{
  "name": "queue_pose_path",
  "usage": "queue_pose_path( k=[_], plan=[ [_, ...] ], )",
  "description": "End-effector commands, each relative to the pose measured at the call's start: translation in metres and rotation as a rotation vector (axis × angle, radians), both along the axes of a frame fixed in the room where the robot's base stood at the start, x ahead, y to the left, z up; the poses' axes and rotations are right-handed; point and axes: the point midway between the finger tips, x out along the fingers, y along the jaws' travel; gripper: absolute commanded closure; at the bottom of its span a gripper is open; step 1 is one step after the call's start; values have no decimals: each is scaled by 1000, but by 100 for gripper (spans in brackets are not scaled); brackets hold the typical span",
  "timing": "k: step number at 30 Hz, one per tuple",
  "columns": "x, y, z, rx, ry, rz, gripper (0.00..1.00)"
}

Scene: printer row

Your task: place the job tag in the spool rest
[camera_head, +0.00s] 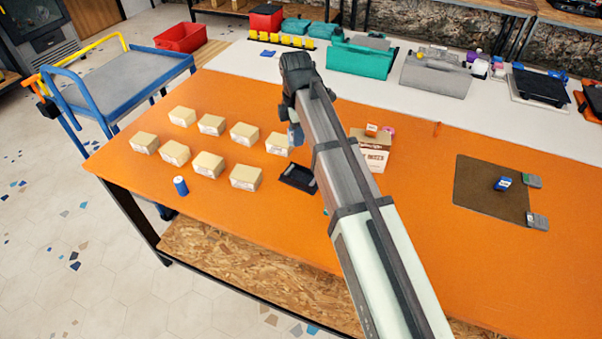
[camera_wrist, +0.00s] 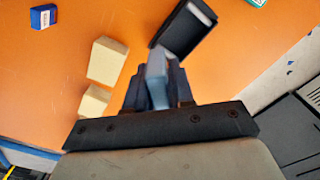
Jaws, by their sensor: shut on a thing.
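My gripper (camera_head: 295,140) hangs over the orange table, just above a dark tray and beside the nearest cream box. It is shut on a narrow blue-grey piece, which I take to be the job tag (camera_wrist: 157,78); the fingers hide part of it. The small black tray, which looks like the spool rest (camera_head: 296,178), lies flat on the table. In the wrist view this tray (camera_wrist: 176,38) is just beyond the held piece, with a pale strip at one end. I cannot tell the height of the held piece above it.
Several cream boxes (camera_head: 208,165) stand in rows left of the tray. An open carton (camera_head: 370,155) stands right of the tray. A brown mat (camera_head: 480,192) with a blue item (camera_head: 502,183) lies further right.

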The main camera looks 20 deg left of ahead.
Motion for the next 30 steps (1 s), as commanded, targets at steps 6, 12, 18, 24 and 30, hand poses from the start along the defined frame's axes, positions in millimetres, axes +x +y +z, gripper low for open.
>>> queue_pose_path(
  k=[6, 12, 18, 24, 30],
  plan=[
    [-27, -22, -7, 0, 0, 319, 100],
    [-29, -25, -7, 0, 0, 592, 100],
    [-30, -25, -7, 0, 0, 782, 100],
    [-30, -26, -9, -1, 1, 865, 100],
    [-31, -26, -28, -1, 2, 875, 100]
  ],
)
